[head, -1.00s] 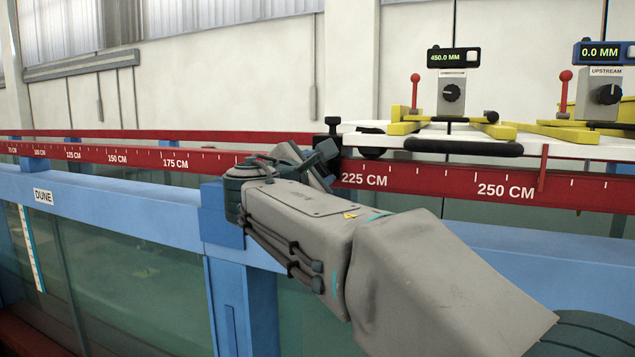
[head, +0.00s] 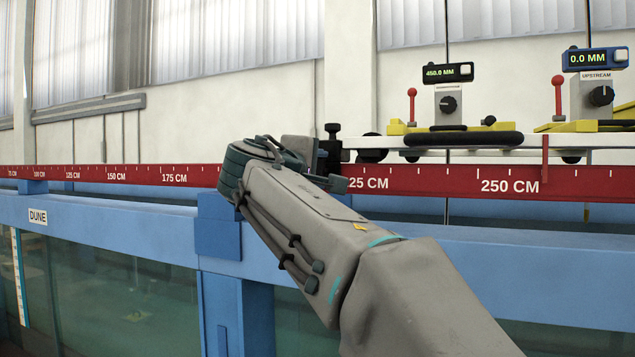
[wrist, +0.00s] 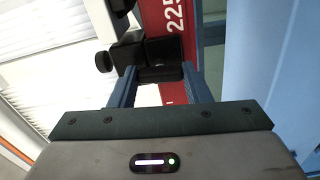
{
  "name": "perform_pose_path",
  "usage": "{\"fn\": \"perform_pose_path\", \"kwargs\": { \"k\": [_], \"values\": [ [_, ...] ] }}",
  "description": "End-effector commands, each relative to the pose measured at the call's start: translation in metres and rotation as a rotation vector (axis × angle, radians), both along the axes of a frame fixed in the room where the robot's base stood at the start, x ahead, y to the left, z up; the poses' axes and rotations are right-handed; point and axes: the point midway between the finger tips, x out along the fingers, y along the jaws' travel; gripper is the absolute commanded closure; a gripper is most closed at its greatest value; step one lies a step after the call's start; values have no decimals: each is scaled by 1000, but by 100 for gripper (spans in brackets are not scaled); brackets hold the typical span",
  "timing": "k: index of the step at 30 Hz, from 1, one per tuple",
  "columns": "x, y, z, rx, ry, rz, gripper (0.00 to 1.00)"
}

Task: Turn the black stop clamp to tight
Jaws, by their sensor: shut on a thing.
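The black stop clamp (head: 331,150) sits on the red rail near the 225 CM mark, at the left end of the white carriage. Its small round knob stands on top in the head view. In the wrist view the clamp (wrist: 158,48) lies just ahead of my gripper, with a round knob (wrist: 103,62) out to the left. My gripper (wrist: 160,78) has its two blue fingers on either side of a dark part of the clamp and is shut on it. In the head view my gripper (head: 335,182) is partly hidden by my wrist.
The white carriage (head: 400,141) with yellow parts, a red-knobbed lever (head: 412,92) and a 450.0 MM display (head: 447,73) stands right of the clamp. An UPSTREAM gauge (head: 597,92) is farther right. The red rail (head: 430,182) and blue flume frame (head: 120,225) run below.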

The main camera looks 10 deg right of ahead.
Motion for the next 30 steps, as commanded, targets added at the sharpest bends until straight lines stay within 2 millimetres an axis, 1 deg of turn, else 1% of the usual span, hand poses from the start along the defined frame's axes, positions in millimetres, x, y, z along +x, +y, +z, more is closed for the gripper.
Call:
{"fn": "perform_pose_path", "kwargs": {
  "k": [1,7,22,23,24,25,30],
  "values": [
    [0,0,-3,17,-10,-1,79],
    [0,0,-2,60,-40,-1,79],
    [0,0,-1,74,-50,-1,79],
    [0,0,-1,74,-50,-1,51],
    [0,0,-1,73,-51,-1,40],
    [0,0,-1,73,-51,-1,35],
    [0,0,0,72,-50,-1,35]
  ]
}}
